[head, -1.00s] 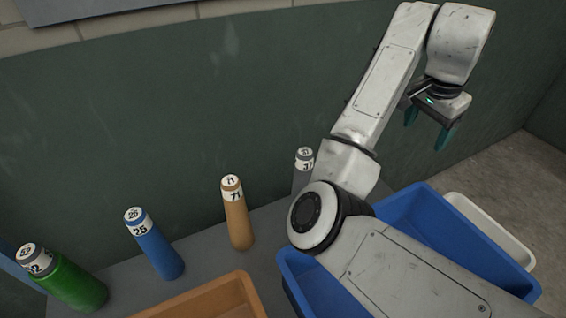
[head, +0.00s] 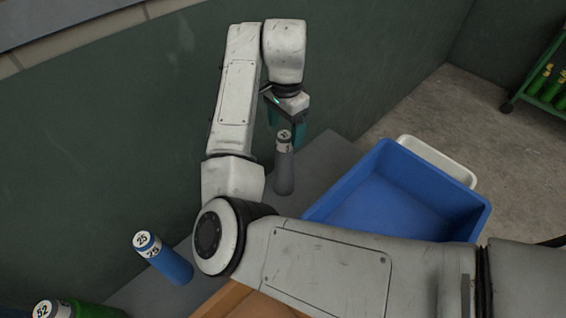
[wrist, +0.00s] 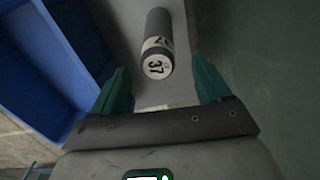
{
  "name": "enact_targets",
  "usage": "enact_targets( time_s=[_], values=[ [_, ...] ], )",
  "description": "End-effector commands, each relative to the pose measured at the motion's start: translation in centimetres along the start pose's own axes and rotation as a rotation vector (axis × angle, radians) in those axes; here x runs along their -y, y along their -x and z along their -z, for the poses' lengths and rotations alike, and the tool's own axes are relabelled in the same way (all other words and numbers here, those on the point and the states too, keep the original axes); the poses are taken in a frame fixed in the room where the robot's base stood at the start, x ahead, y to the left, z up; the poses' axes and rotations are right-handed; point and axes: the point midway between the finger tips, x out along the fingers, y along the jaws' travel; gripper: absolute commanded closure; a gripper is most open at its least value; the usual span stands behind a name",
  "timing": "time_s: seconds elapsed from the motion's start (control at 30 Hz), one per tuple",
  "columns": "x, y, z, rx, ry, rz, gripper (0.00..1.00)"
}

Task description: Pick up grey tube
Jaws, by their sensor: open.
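The grey tube (head: 284,170) stands on the grey surface (head: 321,168) in the head view, left of the blue bin. Its white top band carries a number that reads 37 in the wrist view (wrist: 158,40). My gripper (head: 286,133) is open, with its teal fingers above and around the top of the tube in the head view. In the wrist view the fingertips (wrist: 160,78) sit to either side of the tube's line, and the tube's labelled end shows just beyond them. I cannot tell whether either finger touches it.
The blue bin (head: 468,229) stands right of the tube, with a white tray (head: 437,160) behind it. A blue tube (head: 170,264), a green tube (head: 95,311) and an orange bin (head: 232,300) are at the lower left. A dark green wall (head: 120,140) runs behind.

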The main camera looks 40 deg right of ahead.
Motion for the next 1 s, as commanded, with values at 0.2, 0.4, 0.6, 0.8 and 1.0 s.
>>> enact_targets(
  time_s=[0.2,0.4,0.6,0.8,1.0],
  values=[
    [-0.1,-2.9,-0.7,0.0,0.003,-0.002,0.23],
    [-0.1,-4.7,-0.6,-0.001,0.001,0.0,0.23],
    [-0.1,-4.8,-0.6,0.0,0.001,0.001,0.23],
    [-0.1,-4.7,-0.6,-0.001,0.001,0.001,0.41],
    [-0.1,-4.7,-0.6,-0.001,0.001,0.001,0.6]
  ],
)
